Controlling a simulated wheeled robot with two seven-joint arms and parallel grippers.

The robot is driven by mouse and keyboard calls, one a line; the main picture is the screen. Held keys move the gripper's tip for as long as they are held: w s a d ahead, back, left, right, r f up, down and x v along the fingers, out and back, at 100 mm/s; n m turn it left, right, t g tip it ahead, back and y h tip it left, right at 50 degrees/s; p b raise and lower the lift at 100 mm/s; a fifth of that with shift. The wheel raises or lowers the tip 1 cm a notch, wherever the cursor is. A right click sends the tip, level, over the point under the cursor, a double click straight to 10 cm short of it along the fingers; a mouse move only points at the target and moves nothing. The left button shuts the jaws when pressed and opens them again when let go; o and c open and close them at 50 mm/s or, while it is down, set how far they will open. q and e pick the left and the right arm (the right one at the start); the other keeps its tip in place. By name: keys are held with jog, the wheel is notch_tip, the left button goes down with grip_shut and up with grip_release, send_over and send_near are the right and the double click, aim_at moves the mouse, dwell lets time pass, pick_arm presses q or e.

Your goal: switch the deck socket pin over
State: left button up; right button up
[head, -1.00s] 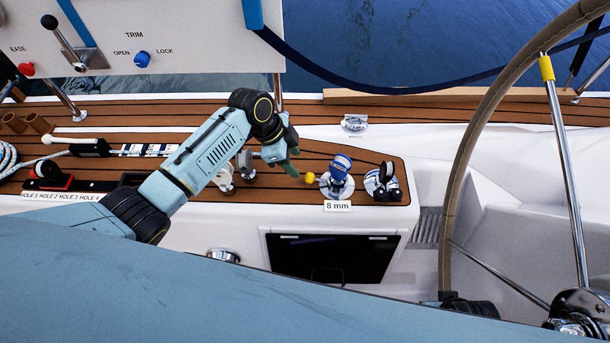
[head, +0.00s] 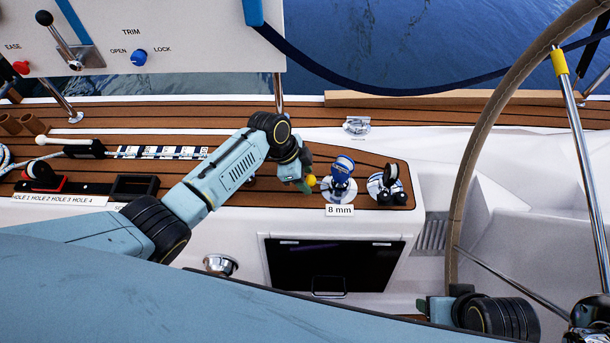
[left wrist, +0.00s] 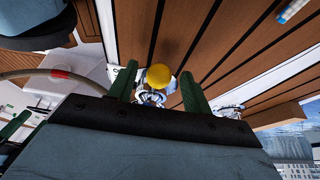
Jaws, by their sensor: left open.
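The yellow knob (head: 311,181) sits at the left side of a chrome deck fitting with a blue top (head: 343,166), above the "8 mm" label (head: 340,210). My left gripper (head: 304,186) is open, with its green fingertips right beside the knob. In the left wrist view the yellow knob (left wrist: 160,75) shows between the two spread green fingers (left wrist: 157,82), with a visible gap on each side. The pin and socket behind the knob are mostly hidden. My right gripper (head: 432,309) shows only partly at the bottom, and its jaws are unclear.
A second chrome fitting (head: 388,187) stands close to the right of the blue-topped one. The steering wheel (head: 465,170) rises further right. A white panel (head: 190,40) with a lever and knobs stands at the back left. A striped strip (head: 160,152) lies on the deck.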

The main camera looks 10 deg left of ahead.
pick_arm(q)
jog(key=shift+c, duration=0.2)
grip_shut()
jog(key=shift+w+d+f, duration=0.1)
jog(key=shift+d+f, duration=0.1)
jog(key=shift+d, duration=0.3)
jog(key=shift+w+d+f, duration=0.1)
jog(key=shift+d+f, duration=0.05)
jog(key=shift+d, duration=0.35)
jog(key=shift+o, duration=0.2)
grip_release()
jog(key=shift+d, duration=0.1)
pick_arm(e)
jog(key=shift+a+r, duration=0.1)
jog(key=shift+r, duration=0.2)
pick_arm(q)
jog(key=shift+r, duration=0.1)
